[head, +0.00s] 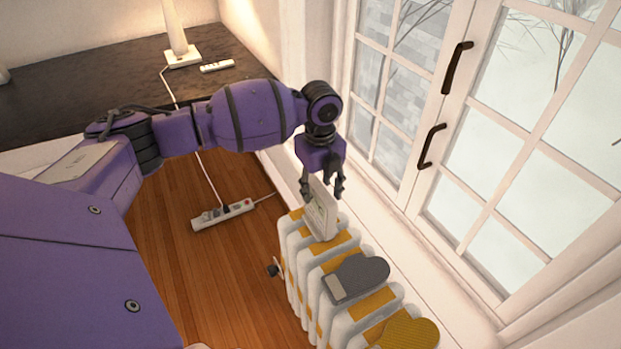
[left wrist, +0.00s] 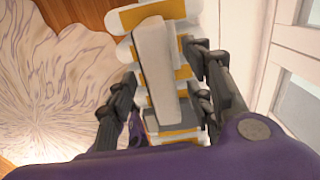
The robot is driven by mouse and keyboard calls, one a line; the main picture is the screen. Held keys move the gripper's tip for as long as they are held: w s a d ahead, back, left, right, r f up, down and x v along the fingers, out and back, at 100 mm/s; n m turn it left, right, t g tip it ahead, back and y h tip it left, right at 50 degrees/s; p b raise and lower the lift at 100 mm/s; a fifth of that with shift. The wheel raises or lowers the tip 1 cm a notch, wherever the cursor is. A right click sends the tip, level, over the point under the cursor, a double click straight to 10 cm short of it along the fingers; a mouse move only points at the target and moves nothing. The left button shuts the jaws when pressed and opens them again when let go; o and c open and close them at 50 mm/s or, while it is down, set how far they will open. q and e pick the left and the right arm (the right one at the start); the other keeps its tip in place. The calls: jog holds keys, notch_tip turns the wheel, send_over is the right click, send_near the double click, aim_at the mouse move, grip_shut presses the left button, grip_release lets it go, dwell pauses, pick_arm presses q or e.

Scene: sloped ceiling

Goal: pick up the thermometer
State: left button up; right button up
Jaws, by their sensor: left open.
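The thermometer (head: 321,210) is a white, flat device with a small display. It stands upright, slightly tilted, on the far end of the white radiator (head: 290,262). My left gripper (head: 322,187) is above it, pointing down, with its fingers open around its upper part. In the left wrist view the thermometer (left wrist: 153,68) lies between the spread fingers of my left gripper (left wrist: 160,72). A gap shows on the left finger's side; whether the right finger touches it I cannot tell. My right gripper is not in view.
A grey mitt (head: 361,276) and a yellow mitt (head: 409,331) lie on the radiator nearer to me. The window (head: 440,120) and its sill are close on the right. A power strip (head: 222,214) lies on the wooden floor. A dark table (head: 110,75) stands at the back left.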

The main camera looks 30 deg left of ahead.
aim_at(320, 211)
pick_arm(q)
jog(key=shift+f, duration=2.2)
jog(key=f, duration=0.3)
jog(key=shift+s+d+f, duration=0.1)
jog(key=shift+d+f, duration=0.15)
jog(key=shift+f, duration=0.35)
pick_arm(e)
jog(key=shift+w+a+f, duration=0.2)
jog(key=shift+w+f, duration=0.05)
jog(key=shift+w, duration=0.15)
pick_arm(q)
grip_shut()
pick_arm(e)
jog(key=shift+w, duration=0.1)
